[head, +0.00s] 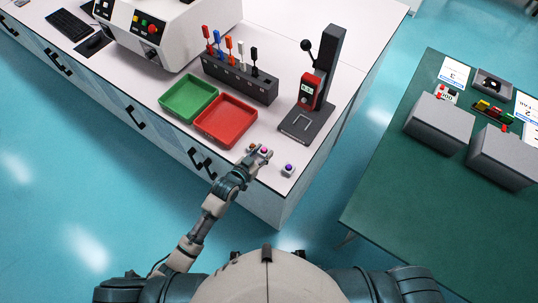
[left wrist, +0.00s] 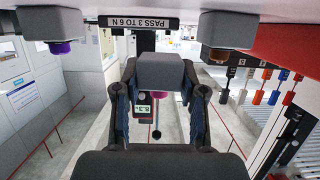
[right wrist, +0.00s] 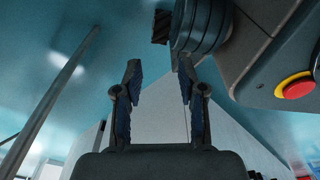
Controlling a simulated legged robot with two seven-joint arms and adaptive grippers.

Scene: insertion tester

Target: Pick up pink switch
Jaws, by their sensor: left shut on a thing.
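The pink switch is a small grey block with a pink button; it sits between the fingers of my left gripper (head: 262,154) near the front edge of the white bench. In the left wrist view, which is upside down, the grey body of the pink switch (left wrist: 160,70) is clasped by both fingers of the left gripper (left wrist: 160,84). Whether it touches the bench I cannot tell. A purple switch (head: 288,169) stands to the right and an orange-brown switch (head: 251,147) to the left. My right gripper (right wrist: 158,78) is open and empty, seen only in the right wrist view.
A red tray (head: 226,120) and a green tray (head: 188,99) lie behind the left gripper. A force tester (head: 313,90) stands behind the switches. A tool rack (head: 240,78) is farther back. A green table (head: 400,190) with grey boxes stands right, across open floor.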

